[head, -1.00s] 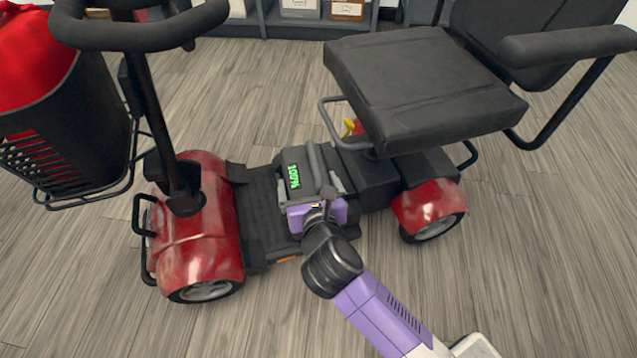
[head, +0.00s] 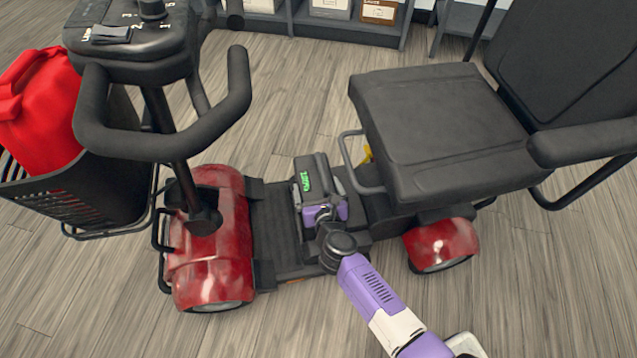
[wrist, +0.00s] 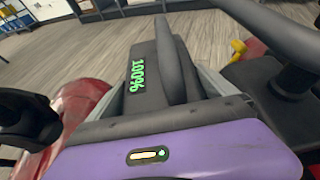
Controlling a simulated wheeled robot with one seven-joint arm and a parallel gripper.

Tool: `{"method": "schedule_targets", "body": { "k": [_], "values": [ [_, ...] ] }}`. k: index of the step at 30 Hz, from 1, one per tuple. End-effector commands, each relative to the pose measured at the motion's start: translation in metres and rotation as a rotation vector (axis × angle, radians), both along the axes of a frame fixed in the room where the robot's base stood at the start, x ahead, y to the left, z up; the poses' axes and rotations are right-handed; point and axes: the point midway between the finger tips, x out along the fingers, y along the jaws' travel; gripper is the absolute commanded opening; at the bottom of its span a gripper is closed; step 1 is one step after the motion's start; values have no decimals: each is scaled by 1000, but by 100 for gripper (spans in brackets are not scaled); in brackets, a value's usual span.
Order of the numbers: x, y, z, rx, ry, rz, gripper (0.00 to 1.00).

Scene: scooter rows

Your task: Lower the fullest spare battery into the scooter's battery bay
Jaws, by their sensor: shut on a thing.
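The spare battery (head: 309,170) is a dark block with a raised handle bar and a green display. The display reads 100% on the battery in the wrist view (wrist: 143,78). My purple gripper (head: 321,202) is shut on the battery, with grey fingers along its two sides. The battery is upright over the deck of the red scooter (head: 212,255), between the steering column and the seat. The battery bay is hidden beneath the battery and gripper. I cannot tell how deep the battery sits or whether it touches the bottom.
The black seat (head: 440,125) overhangs the deck to the right. A yellow part (head: 367,152) shows beside the seat. Shelves with boxes (head: 380,10) stand behind on open wood floor.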

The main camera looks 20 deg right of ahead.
Motion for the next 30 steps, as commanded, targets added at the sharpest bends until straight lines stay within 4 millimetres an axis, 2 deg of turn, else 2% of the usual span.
{"method": "schedule_targets", "body": {
  "k": [1, 8, 30],
  "values": [
    [3, 1, 4, -1, -9, 3, 23],
    [3, 1, -1, 0, -9, 2, 23],
    [3, 1, -31, 1, -10, 2, 23]
  ]
}}
